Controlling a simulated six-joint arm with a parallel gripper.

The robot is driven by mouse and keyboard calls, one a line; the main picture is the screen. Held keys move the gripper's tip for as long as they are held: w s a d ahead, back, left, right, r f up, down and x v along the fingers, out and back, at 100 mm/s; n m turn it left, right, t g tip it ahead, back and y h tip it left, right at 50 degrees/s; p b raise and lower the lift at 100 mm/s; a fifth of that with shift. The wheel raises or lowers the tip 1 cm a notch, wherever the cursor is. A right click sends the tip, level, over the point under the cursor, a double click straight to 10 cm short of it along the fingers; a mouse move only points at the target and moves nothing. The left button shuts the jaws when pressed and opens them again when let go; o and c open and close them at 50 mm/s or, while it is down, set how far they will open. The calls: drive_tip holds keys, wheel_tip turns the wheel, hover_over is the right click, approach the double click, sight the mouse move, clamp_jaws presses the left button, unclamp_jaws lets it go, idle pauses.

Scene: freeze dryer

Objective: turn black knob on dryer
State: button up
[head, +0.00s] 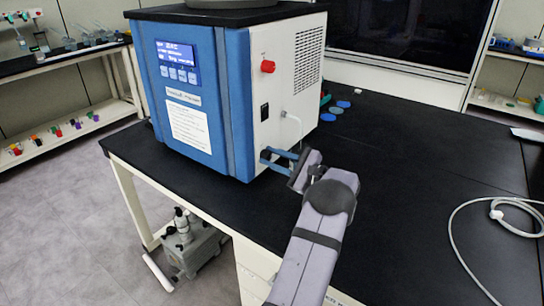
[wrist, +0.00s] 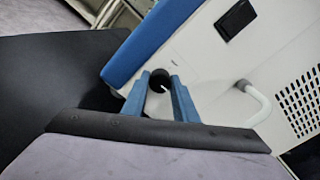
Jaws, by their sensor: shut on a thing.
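The freeze dryer (head: 200,85) is a blue and white box standing on the black bench. Its black knob (wrist: 158,80) sits low on the white side panel and shows in the wrist view between the two blue fingers. My gripper (wrist: 160,82) is shut on the knob, with one finger on each side of it. In the head view my gripper (head: 268,157) reaches the lower part of the dryer's side panel from the right, and the knob is mostly hidden there by the fingers.
A red knob (head: 267,66) and a black switch (head: 264,112) are higher on the same panel. A white hose (head: 294,125) leaves the panel close to my gripper. Blue caps (head: 333,110) lie behind on the bench (head: 420,160). A white cable (head: 470,205) lies at right.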

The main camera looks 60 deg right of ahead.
idle(0.4)
drive_tip(key=o, duration=1.1)
drive_tip(key=shift+c, duration=0.2)
drive_tip(key=s+b, duration=0.1)
drive_tip(key=s, duration=0.6)
drive_tip(key=shift+s, duration=0.2)
